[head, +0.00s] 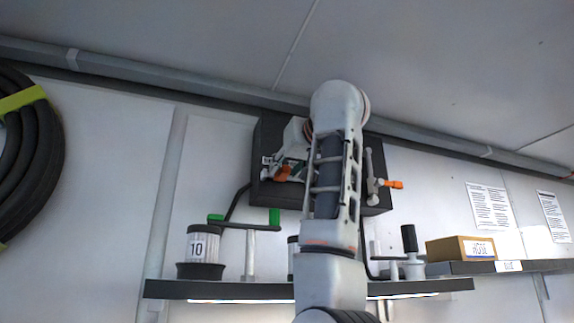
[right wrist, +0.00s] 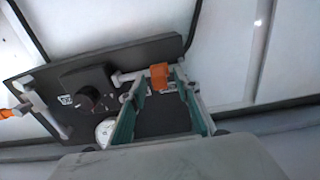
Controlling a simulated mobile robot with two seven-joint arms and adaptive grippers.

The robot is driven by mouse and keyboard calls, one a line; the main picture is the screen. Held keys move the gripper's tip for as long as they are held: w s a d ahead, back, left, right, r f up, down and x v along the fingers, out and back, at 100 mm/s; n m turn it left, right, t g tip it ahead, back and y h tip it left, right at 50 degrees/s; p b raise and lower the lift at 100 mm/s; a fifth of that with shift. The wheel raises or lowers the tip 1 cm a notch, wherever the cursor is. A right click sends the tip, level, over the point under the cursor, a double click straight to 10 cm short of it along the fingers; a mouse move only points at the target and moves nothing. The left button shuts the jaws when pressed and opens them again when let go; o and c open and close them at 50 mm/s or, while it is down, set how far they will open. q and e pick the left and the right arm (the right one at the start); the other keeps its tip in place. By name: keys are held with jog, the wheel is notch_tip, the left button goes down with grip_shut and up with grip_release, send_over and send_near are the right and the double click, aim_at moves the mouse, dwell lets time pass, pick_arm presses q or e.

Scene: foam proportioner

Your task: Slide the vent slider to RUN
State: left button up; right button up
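A dark control panel (head: 376,200) hangs on the wall, partly hidden behind my right arm. One orange handle (head: 283,173) is at its left side; in the right wrist view this orange handle (right wrist: 160,77) sits on a light bar. A second orange handle (head: 391,184) sticks out at the panel's right; it also shows in the right wrist view (right wrist: 12,112). The labels are too small to read, so I cannot tell which handle is the vent slider. My right gripper (right wrist: 162,70) is open, its green-lined fingers either side of the first handle; contact is unclear. My left gripper is out of view.
A black knob (right wrist: 88,97) is on the panel beside the gripper. Below the panel, a shelf (head: 230,290) carries a clear canister (head: 202,246) marked 10 and green-ended levers (head: 275,216). A cardboard box (head: 450,248) is at right. A coiled hose (head: 28,150) hangs at left.

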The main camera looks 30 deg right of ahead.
grip_shut()
jog(key=d, duration=0.2)
jog(key=s+d+b, duration=0.1)
jog(key=d, duration=0.2)
jog(key=shift+s, duration=0.1)
grip_release()
jog(key=shift+d+r, duration=0.1)
jog(key=shift+d, duration=0.2)
jog(key=v, duration=1.2)
